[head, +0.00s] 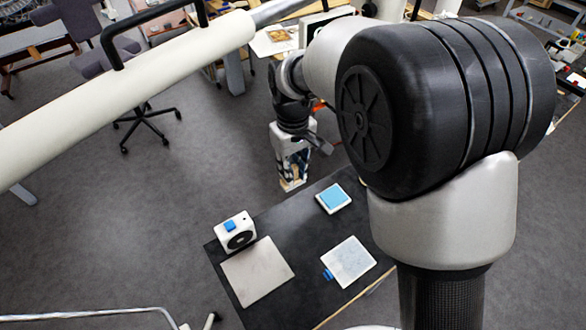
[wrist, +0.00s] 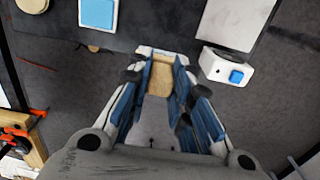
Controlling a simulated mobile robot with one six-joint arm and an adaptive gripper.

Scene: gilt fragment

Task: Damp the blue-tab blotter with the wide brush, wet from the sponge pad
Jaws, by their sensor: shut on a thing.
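My gripper (head: 291,160) is shut on the wide brush (head: 290,184), whose tan end shows below the fingers. In the wrist view, a tan part of the brush (wrist: 160,81) sits between the fingertips (wrist: 160,68). The brush is beyond the dark table's far edge, apart from the pad and the blotter. The sponge pad (head: 334,198), blue in a white tray, lies on the table to the right; it also shows at the top of the wrist view (wrist: 97,13). The blue-tab blotter (head: 349,261) is a pale square with a blue tab (head: 328,274) at its left edge.
A white box with a blue button (head: 230,226) stands at the table's left, beside a plain grey-white sheet (head: 257,272). Bare dark tabletop (head: 291,232) lies between them and the pad. An office chair (head: 146,118) stands on the floor behind.

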